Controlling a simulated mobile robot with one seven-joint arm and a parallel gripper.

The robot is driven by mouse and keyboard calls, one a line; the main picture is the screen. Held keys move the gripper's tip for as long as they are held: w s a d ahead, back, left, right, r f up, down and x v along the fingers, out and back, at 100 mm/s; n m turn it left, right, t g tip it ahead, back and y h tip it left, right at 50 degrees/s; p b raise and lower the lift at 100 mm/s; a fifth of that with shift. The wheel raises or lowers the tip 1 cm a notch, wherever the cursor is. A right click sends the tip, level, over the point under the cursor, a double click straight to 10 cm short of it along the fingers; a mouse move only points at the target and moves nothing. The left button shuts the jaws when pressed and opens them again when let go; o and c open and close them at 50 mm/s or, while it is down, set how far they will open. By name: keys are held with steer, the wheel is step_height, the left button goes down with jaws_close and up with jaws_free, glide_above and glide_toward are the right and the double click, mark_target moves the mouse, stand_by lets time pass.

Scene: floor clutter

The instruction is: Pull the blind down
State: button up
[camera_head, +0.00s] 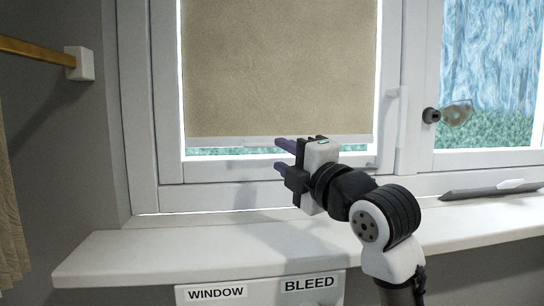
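The tan blind (280,65) covers most of the left window pane in the head view. Its pale bottom bar (225,142) hangs just above the lower window frame, with a thin strip of bright glass and green below it. My gripper (280,154) is in front of the bar, right of its middle. Its two dark purple fingers point left and stand apart, one above the other. The upper finger overlaps the bar in the picture; I cannot tell whether it touches. Nothing shows between the fingers. My wrist hides part of the bar's right side.
A white sill (190,255) runs below the window. A grey flat object (492,190) lies on its right part. A window handle (402,115) and a dark knob with a clear piece (450,114) are at right. A curtain (10,220) and wooden rod (35,50) are at left.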

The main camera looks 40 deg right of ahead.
steer(key=b+v, duration=0.1)
steer(key=v, duration=0.6)
steer(key=shift+s, duration=0.3)
steer(key=shift+f, duration=0.15)
